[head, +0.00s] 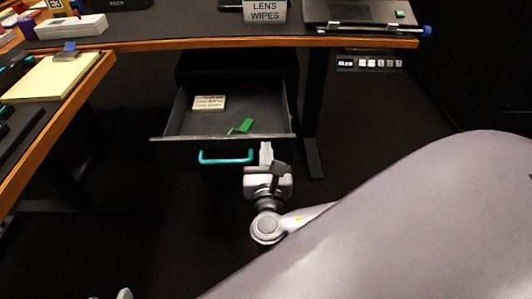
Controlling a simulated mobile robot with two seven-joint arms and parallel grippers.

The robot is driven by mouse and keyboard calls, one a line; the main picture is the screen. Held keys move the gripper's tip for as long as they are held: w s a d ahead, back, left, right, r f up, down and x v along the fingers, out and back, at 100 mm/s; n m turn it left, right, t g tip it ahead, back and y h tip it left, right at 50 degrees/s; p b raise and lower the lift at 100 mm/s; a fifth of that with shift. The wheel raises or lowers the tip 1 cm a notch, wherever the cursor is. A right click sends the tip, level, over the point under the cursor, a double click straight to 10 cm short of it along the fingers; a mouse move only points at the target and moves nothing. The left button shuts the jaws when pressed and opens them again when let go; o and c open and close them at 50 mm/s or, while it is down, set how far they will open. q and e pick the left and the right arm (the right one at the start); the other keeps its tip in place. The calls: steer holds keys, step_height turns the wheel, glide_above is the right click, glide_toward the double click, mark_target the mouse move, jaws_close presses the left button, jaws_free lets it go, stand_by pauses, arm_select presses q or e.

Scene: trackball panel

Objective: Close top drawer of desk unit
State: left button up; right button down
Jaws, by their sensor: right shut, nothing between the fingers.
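The top drawer (190,143) of the dark desk unit (237,62) stands pulled out under the desk, in the middle of the head view. Its black front carries a turquoise bar handle (227,160). My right gripper (266,150) is shut and empty, pointing away from me at the right end of the drawer front, just right of the handle. I cannot tell whether its fingertips touch the front. A small pale piece at the bottom edge, probably my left gripper (124,294), is mostly cut off, so its jaws cannot be read.
In the drawer lie a pale labelled block (209,102) and a green item (241,127). The desk (200,42) spans above, with a lens wipes box (265,11) on it. A desk leg (313,115) stands to the right. A side desk (90,72) is at left.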

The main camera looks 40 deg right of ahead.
arm_select(q)
steer(key=shift+w+d, duration=0.1)
steer(key=shift+d, duration=0.1)
arm_select(e)
steer(key=shift+w+d, duration=0.4)
steer(key=shift+w, duration=0.2)
